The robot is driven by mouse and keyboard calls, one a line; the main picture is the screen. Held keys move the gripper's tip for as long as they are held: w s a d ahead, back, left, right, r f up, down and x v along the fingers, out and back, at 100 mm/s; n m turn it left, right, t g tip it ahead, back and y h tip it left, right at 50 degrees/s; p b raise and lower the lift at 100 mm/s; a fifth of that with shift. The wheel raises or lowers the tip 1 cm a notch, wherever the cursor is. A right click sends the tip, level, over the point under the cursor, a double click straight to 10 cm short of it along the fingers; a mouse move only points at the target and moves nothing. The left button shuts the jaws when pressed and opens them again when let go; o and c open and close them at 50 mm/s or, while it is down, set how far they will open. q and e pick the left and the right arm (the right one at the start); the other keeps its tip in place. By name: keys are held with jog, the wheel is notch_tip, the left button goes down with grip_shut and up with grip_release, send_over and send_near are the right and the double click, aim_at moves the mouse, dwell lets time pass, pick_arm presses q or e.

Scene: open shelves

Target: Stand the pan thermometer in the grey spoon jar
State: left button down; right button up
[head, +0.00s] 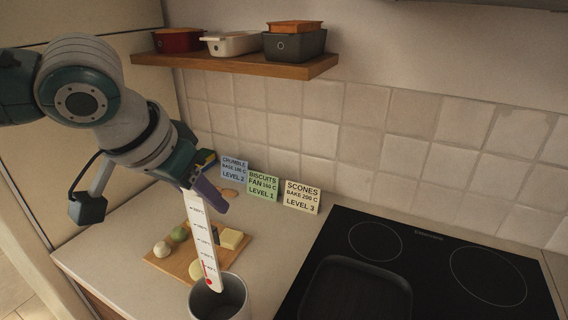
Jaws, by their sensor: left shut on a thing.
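The pan thermometer (202,240) is a long white strip with a scale and a red bulb at its lower end. My left gripper (205,190) is shut on its upper end. The thermometer hangs nearly upright, slightly tilted, with its bulb at the mouth of the grey spoon jar (232,306). I cannot tell whether the tip is inside the rim or just in front of or above it. The jar stands on the counter at the bottom of the head view, cut off by the frame edge. My right gripper is not in view.
A wooden board (178,264) with several small foods lies behind and left of the jar. A black cooktop (420,262) with a dark griddle is at right. Three recipe cards (263,186) lean on the tiles. A wall shelf (232,62) holds several dishes.

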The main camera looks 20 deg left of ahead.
aim_at(207, 245)
pick_arm(q)
jog(key=shift+f+b, duration=2.85)
jog(key=shift+f, duration=2.45)
jog(key=shift+c, duration=1.9)
grip_release()
jog(key=v, duration=1)
jog(key=shift+d+f, duration=0.1)
